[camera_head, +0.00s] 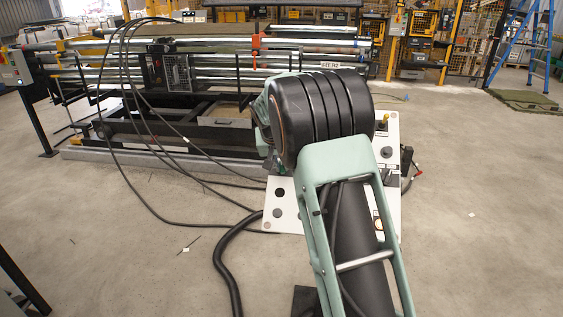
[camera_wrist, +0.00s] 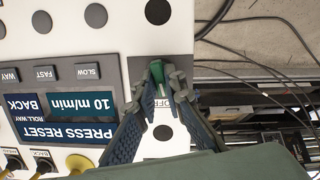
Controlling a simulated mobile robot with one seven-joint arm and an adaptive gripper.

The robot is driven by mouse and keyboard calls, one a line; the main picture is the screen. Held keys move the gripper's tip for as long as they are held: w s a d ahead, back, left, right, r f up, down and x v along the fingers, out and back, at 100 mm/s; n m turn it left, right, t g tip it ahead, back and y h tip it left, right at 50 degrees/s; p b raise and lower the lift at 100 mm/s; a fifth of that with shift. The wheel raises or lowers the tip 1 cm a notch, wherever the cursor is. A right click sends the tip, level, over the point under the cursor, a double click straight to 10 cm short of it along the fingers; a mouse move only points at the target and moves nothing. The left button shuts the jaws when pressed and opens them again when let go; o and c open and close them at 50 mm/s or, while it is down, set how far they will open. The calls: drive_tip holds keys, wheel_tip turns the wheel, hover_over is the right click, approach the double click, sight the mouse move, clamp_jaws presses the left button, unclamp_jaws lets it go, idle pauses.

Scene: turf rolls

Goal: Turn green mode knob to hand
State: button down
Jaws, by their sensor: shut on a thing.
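The green mode knob (camera_wrist: 157,71) shows in the wrist view, near the right edge of a white control panel (camera_wrist: 70,25). My gripper (camera_wrist: 160,84) reaches up from the bottom of that view, its two fingers converging and shut on the knob. The knob is partly covered by the fingertips. A white label reading "OFF" (camera_wrist: 158,105) is partly visible between the fingers; no other label by the knob can be read.
The wrist view shows a display (camera_wrist: 84,103) reading "10 m/min", SLOW and FAST buttons, and a yellow knob (camera_wrist: 78,163). Black cables (camera_wrist: 240,50) run beside the panel.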

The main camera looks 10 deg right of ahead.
drive_tip(key=n+h+p, duration=0.1)
drive_tip(key=n, duration=0.5)
drive_tip(key=shift+a, duration=0.1)
idle(0.5)
drive_tip(key=c, duration=2)
unclamp_jaws()
drive_tip(key=v, duration=1.2)
